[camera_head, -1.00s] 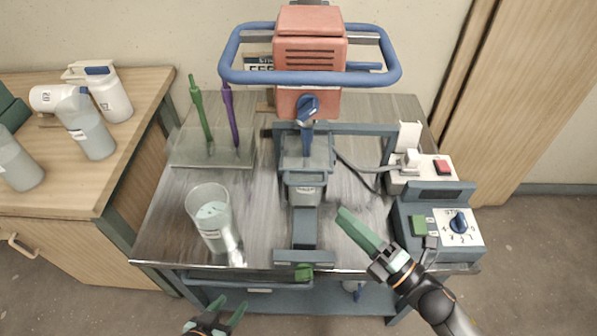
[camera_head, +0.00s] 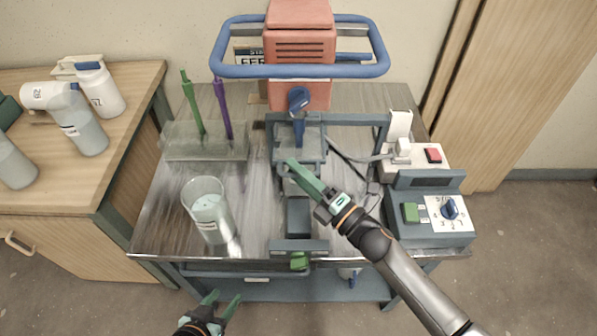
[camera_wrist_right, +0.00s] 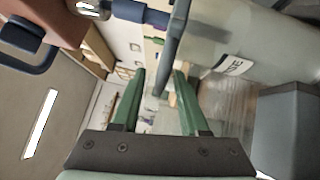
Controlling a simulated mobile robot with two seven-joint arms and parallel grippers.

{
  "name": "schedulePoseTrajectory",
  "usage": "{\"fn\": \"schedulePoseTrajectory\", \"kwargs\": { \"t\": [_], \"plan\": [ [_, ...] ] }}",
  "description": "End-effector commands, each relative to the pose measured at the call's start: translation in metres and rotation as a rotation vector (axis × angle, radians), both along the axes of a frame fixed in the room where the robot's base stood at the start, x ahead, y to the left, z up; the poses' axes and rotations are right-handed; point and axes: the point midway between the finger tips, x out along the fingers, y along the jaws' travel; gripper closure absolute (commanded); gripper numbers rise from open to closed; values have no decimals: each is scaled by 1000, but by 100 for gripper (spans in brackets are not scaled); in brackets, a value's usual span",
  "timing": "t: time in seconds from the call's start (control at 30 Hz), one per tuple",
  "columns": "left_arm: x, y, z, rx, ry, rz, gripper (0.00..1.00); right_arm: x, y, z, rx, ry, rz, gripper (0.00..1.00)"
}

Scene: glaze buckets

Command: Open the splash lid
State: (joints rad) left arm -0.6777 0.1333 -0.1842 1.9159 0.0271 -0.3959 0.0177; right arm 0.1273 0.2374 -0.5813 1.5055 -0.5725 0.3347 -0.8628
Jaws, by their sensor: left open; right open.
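The splash lid (camera_head: 312,150) looks like a clear, grey-edged cover under the mixer head (camera_head: 300,55), around its blue shaft. I cannot tell its exact outline. My right gripper (camera_head: 294,166) reaches in from the lower right, its green fingers at the front edge of the lid. In the right wrist view the right gripper (camera_wrist_right: 157,78) is open, and a grey-blue bar (camera_wrist_right: 174,50) shows between the fingers. Whether they touch it is unclear. A clear labelled wall (camera_wrist_right: 235,60) lies right of it. My left gripper (camera_head: 222,300) is open and empty, low in front of the cart.
A clear beaker (camera_head: 207,208) stands on the cart top (camera_head: 160,225) at left. Green and purple sticks (camera_head: 222,105) stand in a clear rack behind it. A control box (camera_head: 430,215) sits at right. A blue guard ring (camera_head: 298,72) surrounds the mixer head.

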Motion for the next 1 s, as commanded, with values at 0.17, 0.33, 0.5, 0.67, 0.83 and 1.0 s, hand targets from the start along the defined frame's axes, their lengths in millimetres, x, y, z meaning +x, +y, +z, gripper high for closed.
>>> {"fn": "schedulePoseTrajectory", "kwargs": {
  "t": [0.17, 0.33, 0.5, 0.67, 0.83, 1.0],
  "plan": [
    [0, -1, 0, -1, 1, 0, 45, 0, 0, 0, 0, 0, 0, 63],
    [0, -1, 0, -1, 2, 0, 45, 0, 0, 0, 0, 0, 0, 82],
    [0, -1, 0, -2, 3, 0, 45, 0, -1, 0, 0, 0, 0, 100],
    [0, -2, 0, -3, 3, -1, 45, 0, -1, 0, 0, 0, 0, 100],
    [0, -2, 0, -3, 3, -1, 45, 0, -1, 0, 0, 1, 0, 100],
    [0, -2, 0, -3, 3, -1, 45, 0, -1, 0, 0, 1, 0, 100]
  ]
}}
